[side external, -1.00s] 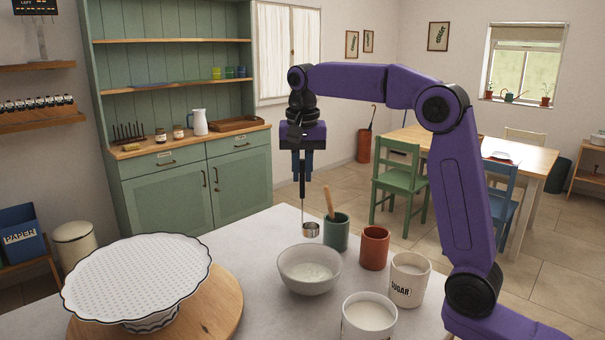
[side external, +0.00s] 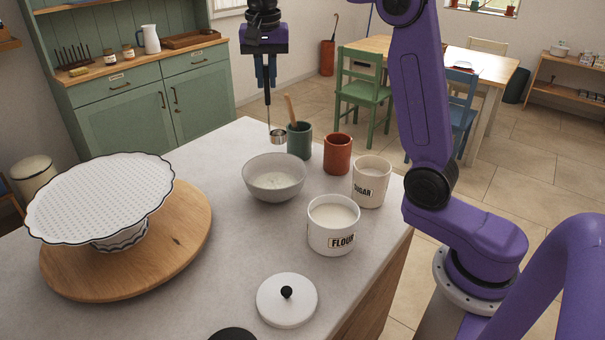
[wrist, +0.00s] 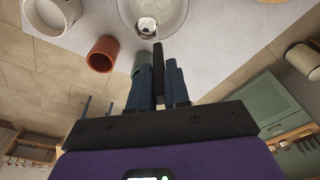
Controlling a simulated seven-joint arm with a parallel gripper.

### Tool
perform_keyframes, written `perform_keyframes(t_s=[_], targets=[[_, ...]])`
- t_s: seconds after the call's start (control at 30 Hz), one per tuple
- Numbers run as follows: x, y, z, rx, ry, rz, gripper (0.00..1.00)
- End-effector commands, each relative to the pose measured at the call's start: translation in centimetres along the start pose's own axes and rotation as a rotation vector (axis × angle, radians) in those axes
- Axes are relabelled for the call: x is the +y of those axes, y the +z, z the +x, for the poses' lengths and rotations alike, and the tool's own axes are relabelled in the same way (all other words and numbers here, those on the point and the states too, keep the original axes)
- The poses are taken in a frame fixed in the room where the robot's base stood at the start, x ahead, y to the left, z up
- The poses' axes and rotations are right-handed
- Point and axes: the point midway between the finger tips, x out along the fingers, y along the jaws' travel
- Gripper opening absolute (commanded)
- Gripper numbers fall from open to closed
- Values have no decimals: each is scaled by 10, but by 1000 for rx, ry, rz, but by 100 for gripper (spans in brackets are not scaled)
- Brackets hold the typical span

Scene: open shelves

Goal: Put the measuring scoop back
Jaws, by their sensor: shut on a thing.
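The measuring scoop (side external: 278,138) is a small metal cup on a thin stem with a dark handle. My gripper (side external: 267,85) is shut on that handle, and the scoop hangs below with its cup down. The cup is above and behind the white bowl (side external: 262,186), beside the green cup (side external: 299,145). In the wrist view the scoop (wrist: 146,27) shows over the bowl (wrist: 180,25), beyond my gripper (wrist: 157,68). Whether the scoop holds anything is unclear. The flour canister (side external: 327,241) and the sugar canister (side external: 366,196) stand open, with white contents.
A wooden stick leans in the green cup. A terracotta cup (side external: 337,155) stands right of it. A white lid (side external: 287,311) with a black knob lies at the front. A scalloped cake stand (side external: 100,190) rests on a round board (side external: 185,240). The counter between board and bowl is clear.

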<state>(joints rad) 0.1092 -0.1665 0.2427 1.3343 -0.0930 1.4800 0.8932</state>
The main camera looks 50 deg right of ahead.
Motion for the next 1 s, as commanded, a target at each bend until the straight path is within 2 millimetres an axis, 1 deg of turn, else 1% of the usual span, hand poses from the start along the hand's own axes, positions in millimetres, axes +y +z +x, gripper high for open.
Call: perform_keyframes(t_s=[0.03,0.17,0.2,0.3,0.4,0.5,0.6,0.67,0.77,0.9,1.0], targets=[[12,-11,4,0,8,52,0],[51,-40,16,2,31,229,0],[65,-49,20,3,38,289,0],[98,-68,29,5,57,432,0],[128,-82,37,7,74,554,0],[150,-91,43,10,85,645,0],[164,-96,46,12,92,700,0],[168,-97,50,11,95,716,0],[170,-95,64,10,98,726,0],[170,-92,89,9,98,724,0],[170,-90,102,10,97,723,0]])
